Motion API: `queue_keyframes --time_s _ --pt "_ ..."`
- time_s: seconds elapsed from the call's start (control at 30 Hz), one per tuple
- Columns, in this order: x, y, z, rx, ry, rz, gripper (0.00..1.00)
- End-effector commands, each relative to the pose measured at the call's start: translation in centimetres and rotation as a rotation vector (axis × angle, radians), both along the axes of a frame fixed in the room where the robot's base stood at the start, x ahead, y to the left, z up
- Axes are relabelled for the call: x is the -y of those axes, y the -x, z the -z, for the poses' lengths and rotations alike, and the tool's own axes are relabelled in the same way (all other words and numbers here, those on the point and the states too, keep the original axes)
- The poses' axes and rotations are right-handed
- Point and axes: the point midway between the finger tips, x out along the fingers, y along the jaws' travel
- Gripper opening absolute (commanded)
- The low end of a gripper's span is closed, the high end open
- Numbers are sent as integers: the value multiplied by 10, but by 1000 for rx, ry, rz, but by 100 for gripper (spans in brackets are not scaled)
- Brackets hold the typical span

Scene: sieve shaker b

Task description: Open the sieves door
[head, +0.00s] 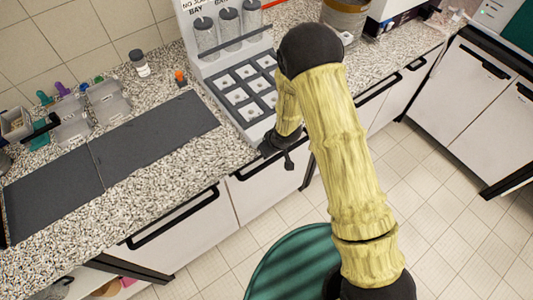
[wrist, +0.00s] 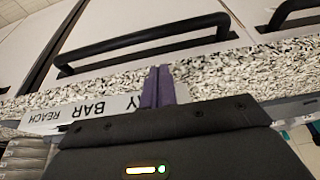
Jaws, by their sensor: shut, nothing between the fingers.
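White cabinet doors with black bar handles run under the speckled counter. No readable label tells me which one is the sieves door. One door (head: 190,240) is left of my gripper, and another door (head: 262,197) is below it. Both look shut. My gripper (head: 289,162) is at the counter's front edge in the head view, partly hidden by my arm. In the wrist view, its purple fingers (wrist: 158,70) are shut together and empty. A black bar handle (wrist: 145,42) on a pale door front lies beyond the fingertips, apart from them.
The counter (head: 150,185) carries dark mats (head: 155,135), a grey rack with a grid tray (head: 245,93) and clear bins (head: 105,100). More white cabinets (head: 452,90) stand at right. A green round surface (head: 290,265) is at the bottom. Tiled floor (head: 420,185) is clear between.

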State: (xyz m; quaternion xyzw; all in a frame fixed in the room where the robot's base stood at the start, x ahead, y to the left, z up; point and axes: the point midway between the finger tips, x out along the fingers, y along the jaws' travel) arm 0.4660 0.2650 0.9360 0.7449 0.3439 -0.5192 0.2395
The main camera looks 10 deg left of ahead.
Motion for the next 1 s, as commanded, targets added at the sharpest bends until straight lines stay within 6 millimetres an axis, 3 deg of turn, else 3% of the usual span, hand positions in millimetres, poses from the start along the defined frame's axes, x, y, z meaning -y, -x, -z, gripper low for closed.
queue_keyframes --time_s 0.6,1.0 --pt "-22 -8 84 0 1 0 0" --pt "-26 -9 92 -1 1 0 0"
